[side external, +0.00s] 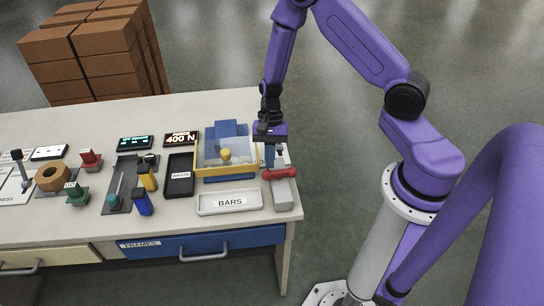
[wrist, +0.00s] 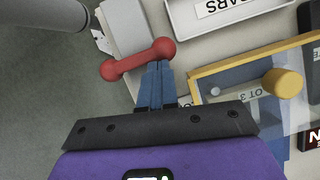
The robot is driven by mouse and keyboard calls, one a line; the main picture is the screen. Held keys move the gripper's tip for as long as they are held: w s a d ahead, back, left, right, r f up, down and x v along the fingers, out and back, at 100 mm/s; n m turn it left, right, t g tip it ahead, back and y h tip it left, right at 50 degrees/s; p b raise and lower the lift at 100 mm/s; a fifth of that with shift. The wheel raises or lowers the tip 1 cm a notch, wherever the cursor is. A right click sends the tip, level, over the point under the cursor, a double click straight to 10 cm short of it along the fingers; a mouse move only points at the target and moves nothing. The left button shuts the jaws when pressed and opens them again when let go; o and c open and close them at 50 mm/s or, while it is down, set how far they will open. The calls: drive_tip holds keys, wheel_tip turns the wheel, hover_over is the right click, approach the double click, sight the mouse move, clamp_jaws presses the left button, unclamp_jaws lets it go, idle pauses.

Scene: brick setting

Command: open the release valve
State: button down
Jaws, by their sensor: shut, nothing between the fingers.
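The release valve appears to be the red bar handle with round ends (side external: 280,174) on a grey block (side external: 284,194) at the table's right front corner. No readable label confirms this. The handle lies crosswise over the block and also shows in the wrist view (wrist: 138,60). My gripper (side external: 270,164) points down at the handle's left end in the side view. In the wrist view its blue fingers (wrist: 156,68) are together and empty, with their tips right beside the bar. I cannot tell whether they touch it.
A yellow-framed clear box with a yellow knob (side external: 226,155) stands left of my gripper. A white BARS tray (side external: 230,202) lies in front of it. The table's right edge (side external: 296,190) is close.

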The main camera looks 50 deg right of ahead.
sight(268, 175)
drive_tip(key=shift+a+n, duration=0.15)
drive_tip(key=shift+n, duration=0.15)
drive_tip(key=shift+s+a+n+g+h, duration=0.15)
drive_tip(key=shift+a+n+g+h, duration=0.2)
drive_tip(key=shift+n, duration=0.85)
drive_tip(key=shift+s+a+n+g+h, duration=0.15)
drive_tip(key=shift+a+n+h, duration=0.3)
drive_tip(key=shift+n, duration=0.75)
drive_tip(key=shift+s+a+n+g+h, duration=0.1)
drive_tip(key=shift+a+n+g+h, duration=0.25)
drive_tip(key=shift+n, duration=0.85)
drive_tip(key=shift+s+a+n+h, duration=0.25)
drive_tip(key=shift+n+h, duration=0.2)
drive_tip(key=shift+n, duration=0.65)
drive_tip(key=shift+s+a+n+h, duration=0.15)
drive_tip(key=shift+s+n+h, duration=0.2)
drive_tip(key=shift+n, duration=0.75)
drive_tip(key=shift+a+n+h, duration=0.1)
drive_tip(key=shift+n+h, duration=0.15)
drive_tip(key=shift+n, duration=0.25)
drive_tip(key=shift+s+a+n+h, duration=0.1)
drive_tip(key=shift+s+n+h, duration=0.15)
drive_tip(key=shift+n, duration=0.45)
drive_tip(key=shift+s+a+n+h, duration=0.1)
drive_tip(key=shift+s+n+h, duration=0.15)
drive_tip(key=shift+n, duration=0.45)
drive_tip(key=shift+w, duration=0.1)
